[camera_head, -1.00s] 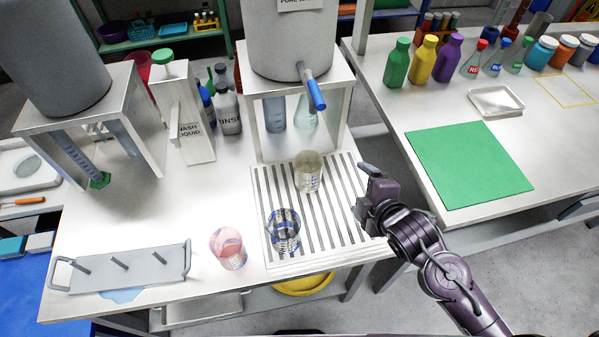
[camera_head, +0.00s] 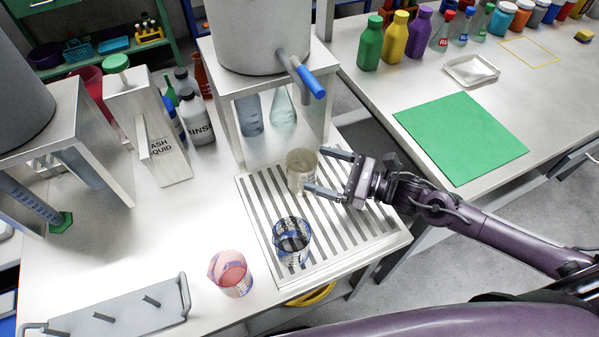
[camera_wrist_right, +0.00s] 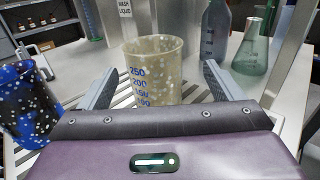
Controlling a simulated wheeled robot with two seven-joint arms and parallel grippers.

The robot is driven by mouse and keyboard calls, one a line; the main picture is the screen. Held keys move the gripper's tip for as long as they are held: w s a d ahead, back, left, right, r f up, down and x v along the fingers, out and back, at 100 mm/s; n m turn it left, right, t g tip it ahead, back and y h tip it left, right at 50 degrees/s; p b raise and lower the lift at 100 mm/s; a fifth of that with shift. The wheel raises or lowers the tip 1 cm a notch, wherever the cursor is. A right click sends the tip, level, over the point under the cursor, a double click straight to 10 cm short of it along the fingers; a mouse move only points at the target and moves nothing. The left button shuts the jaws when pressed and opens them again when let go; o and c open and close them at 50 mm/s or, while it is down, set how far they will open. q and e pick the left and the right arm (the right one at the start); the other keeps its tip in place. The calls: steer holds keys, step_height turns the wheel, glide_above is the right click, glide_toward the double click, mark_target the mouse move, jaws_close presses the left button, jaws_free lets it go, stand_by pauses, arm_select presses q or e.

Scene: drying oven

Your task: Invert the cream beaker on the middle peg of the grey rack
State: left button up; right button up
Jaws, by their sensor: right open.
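The cream beaker (camera_head: 301,172) stands upright on the slatted drain board (camera_head: 345,235) below the grey tank. My right gripper (camera_head: 326,172) is open, with its fingers pointing left toward the beaker. In the right wrist view the cream beaker (camera_wrist_right: 154,72), with blue volume marks, shows ahead between the two open fingers (camera_wrist_right: 155,85); I cannot tell whether they touch it. The grey rack (camera_head: 125,310) lies at the lower left with three slanted pegs; its middle peg (camera_head: 103,317) is bare. My left gripper is not in view.
A blue speckled beaker (camera_head: 291,242) stands on the drain board in front of the cream one, and a pink beaker (camera_head: 230,273) stands left of it. The tank's blue tap (camera_head: 312,80) hangs above and behind. White table between the beakers and wash bottle is clear.

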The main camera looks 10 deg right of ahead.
mark_target(289, 162)
steer(key=x, duration=0.2)
steer(key=p+x, duration=0.1)
steer(key=x, duration=0.1)
steer(key=shift+a+r, duration=0.2)
steer(key=shift+a, duration=0.35)
steer(key=shift+w+a+f, duration=0.1)
steer(key=shift+a, duration=0.15)
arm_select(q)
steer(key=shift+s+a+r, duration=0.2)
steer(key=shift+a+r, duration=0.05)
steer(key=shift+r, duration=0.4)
arm_select(e)
steer(key=shift+c, duration=0.4)
steer(key=c, duration=1.1)
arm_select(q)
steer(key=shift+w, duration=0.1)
